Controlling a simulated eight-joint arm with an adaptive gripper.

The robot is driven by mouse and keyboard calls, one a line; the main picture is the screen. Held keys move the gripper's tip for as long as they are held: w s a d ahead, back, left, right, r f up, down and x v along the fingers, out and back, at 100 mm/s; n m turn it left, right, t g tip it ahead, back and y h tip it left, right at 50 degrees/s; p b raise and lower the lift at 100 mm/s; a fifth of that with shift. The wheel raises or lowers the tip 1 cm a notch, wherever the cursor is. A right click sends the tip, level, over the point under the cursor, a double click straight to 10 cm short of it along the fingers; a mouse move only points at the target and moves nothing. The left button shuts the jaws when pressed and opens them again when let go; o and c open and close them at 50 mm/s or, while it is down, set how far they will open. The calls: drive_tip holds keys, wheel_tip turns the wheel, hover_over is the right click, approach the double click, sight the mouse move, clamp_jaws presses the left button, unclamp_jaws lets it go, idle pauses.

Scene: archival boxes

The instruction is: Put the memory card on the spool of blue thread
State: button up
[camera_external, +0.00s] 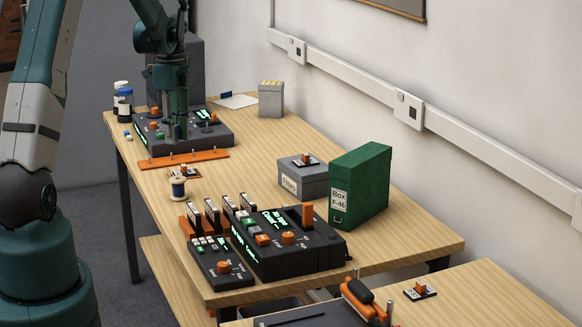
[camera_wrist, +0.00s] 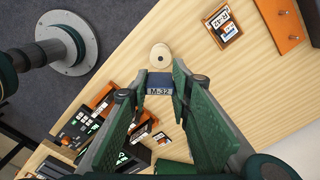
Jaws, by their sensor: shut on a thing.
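My gripper (camera_external: 177,138) is above the wooden table, near the front of the rear black device in the external view. In the wrist view my gripper (camera_wrist: 160,84) is shut on a dark blue memory card (camera_wrist: 160,79) with a label reading M-32. The card cannot be made out in the external view. The spool of blue thread (camera_external: 178,188) stands upright on the table, nearer the camera than my gripper. Its pale round top with a dark hole shows in the wrist view (camera_wrist: 160,53), just beyond the held card. The card is apart from it in the external view.
A small orange-marked card (camera_external: 183,172) lies behind the spool, and an orange pegged strip (camera_external: 184,159) lies farther back. An orange rack (camera_external: 191,227) with several upright cards and a black console (camera_external: 279,257) stand in front. A grey Files box (camera_external: 303,180) and green box (camera_external: 360,184) are right.

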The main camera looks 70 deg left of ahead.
hover_over(177, 179)
drive_tip(key=shift+w+a+f, duration=0.1)
drive_tip(key=shift+a+f, duration=0.05)
drive_tip(key=shift+f, duration=3)
drive_tip(key=shift+f, duration=1.85)
drive_tip(key=shift+f, duration=0.15)
drive_tip(key=o, duration=0.8)
drive_tip(key=shift+r, duration=6.15)
